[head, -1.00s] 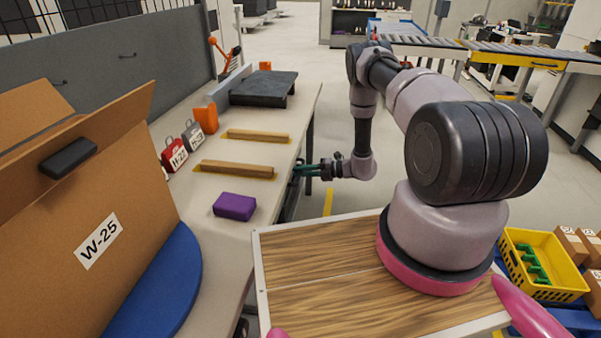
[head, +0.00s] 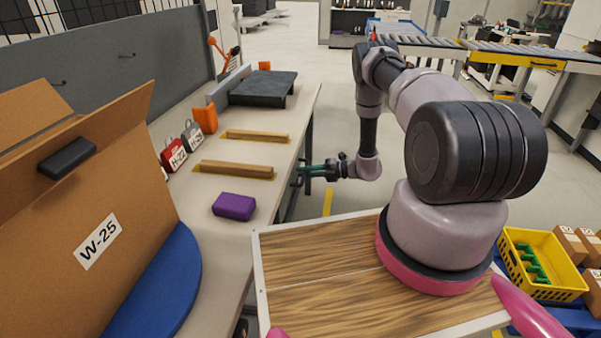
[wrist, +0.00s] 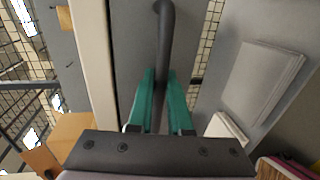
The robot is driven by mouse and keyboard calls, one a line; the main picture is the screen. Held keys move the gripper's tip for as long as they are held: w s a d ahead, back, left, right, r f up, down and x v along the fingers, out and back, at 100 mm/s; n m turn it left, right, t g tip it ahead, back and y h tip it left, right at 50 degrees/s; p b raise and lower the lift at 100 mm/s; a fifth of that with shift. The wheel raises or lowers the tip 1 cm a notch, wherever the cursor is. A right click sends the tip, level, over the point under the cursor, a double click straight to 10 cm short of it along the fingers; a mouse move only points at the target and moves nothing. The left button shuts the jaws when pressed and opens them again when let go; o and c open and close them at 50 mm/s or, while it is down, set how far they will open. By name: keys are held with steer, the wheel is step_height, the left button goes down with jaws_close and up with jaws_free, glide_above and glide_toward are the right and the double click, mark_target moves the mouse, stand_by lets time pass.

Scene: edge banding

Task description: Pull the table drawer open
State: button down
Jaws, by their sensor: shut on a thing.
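In the wrist view, the drawer handle (wrist: 166,22) is a dark grey curved bar in front of a grey drawer front (wrist: 132,45). The green fingers of my gripper (wrist: 160,80) lie on either side of the bar and are shut on it. In the head view, my gripper (head: 303,170) is at the right side of the long table (head: 190,235), just below its top edge. The drawer is mostly hidden under the tabletop there, and I cannot tell how far it stands out.
On the tabletop are a purple block (head: 234,206), two wooden strips (head: 236,170), and a dark raised plate (head: 263,88). A cardboard box (head: 75,215) marked W-25 stands at the near left. The floor (head: 325,110) right of the table is clear around my gripper.

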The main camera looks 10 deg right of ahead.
steer(key=f+v, duration=0.3)
steer(key=v, duration=1)
steer(key=d+f+v, duration=0.1)
steer(key=f+v, duration=0.1)
steer(key=v, duration=1.2)
steer(key=shift+s+d+f, duration=0.25)
steer(key=shift+s+f, duration=0.1)
steer(key=c, duration=0.8)
jaws_free()
steer(key=shift+c, duration=0.2)
steer(key=v, duration=1)
steer(key=shift+d, duration=0.4)
steer(key=shift+s, duration=0.15)
steer(key=shift+r, duration=0.1)
